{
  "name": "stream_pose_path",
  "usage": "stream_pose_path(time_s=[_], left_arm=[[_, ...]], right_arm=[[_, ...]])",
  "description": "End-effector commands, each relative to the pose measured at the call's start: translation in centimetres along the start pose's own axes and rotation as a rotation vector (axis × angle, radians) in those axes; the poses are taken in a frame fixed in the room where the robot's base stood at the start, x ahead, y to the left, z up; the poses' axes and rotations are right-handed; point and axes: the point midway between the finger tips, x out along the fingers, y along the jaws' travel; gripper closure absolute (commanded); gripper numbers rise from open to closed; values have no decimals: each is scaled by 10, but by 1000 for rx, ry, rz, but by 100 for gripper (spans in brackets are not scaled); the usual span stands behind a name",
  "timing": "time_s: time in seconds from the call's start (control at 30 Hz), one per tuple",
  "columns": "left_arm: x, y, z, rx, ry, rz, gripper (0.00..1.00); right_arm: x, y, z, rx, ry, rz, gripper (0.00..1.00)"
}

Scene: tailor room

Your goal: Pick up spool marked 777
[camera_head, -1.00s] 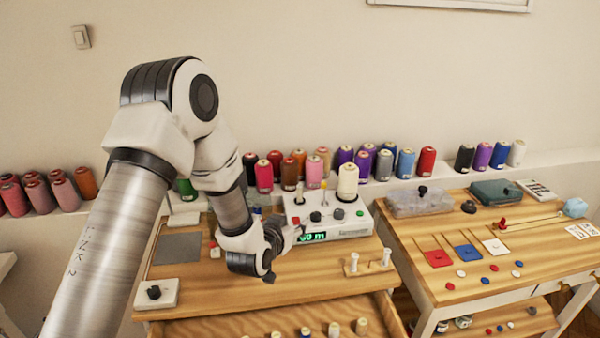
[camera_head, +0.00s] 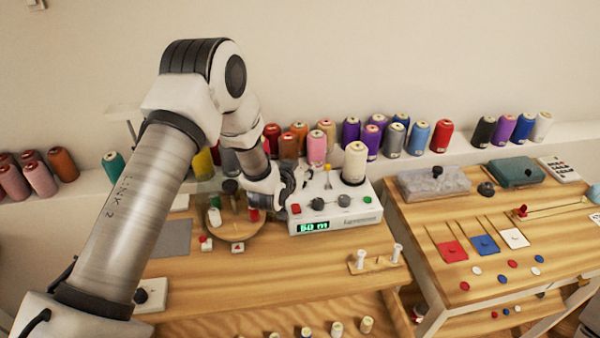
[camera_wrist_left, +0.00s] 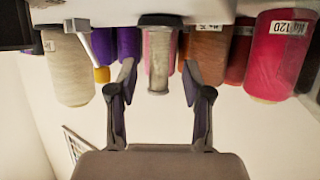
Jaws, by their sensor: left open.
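No marking 777 is readable on any spool in these frames. My left gripper (camera_wrist_left: 158,70) is open, its two fingers apart on either side of a small grey-white spool (camera_wrist_left: 159,48) in the wrist view. I cannot tell whether they touch it. That view looks upside down. In the head view the left gripper (camera_head: 288,183) is at the left end of the white winding machine (camera_head: 340,208), partly hidden by its own wrist. A large cream spool (camera_head: 355,162) stands on the machine, and shows in the wrist view (camera_wrist_left: 67,68). My right gripper is not seen.
Several coloured spools line the back shelf, including a pink one (camera_head: 317,150) and a red one (camera_head: 441,136). A round wooden stand (camera_head: 233,232) with small items is left of the machine. Another table (camera_head: 480,220) stands right.

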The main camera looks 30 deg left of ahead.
Motion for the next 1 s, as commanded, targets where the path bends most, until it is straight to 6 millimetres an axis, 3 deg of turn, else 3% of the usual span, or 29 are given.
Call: stream_pose_path(time_s=[0.13,0.33,0.77,1.0], left_arm=[[0,0,0,0,0,0,50],[0,0,0,0,0,0,92],[-1,0,-2,0,0,0,92],[-3,1,-22,0,1,1,92]], right_arm=[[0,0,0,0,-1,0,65],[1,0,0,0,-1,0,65],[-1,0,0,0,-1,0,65],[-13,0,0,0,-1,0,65]])
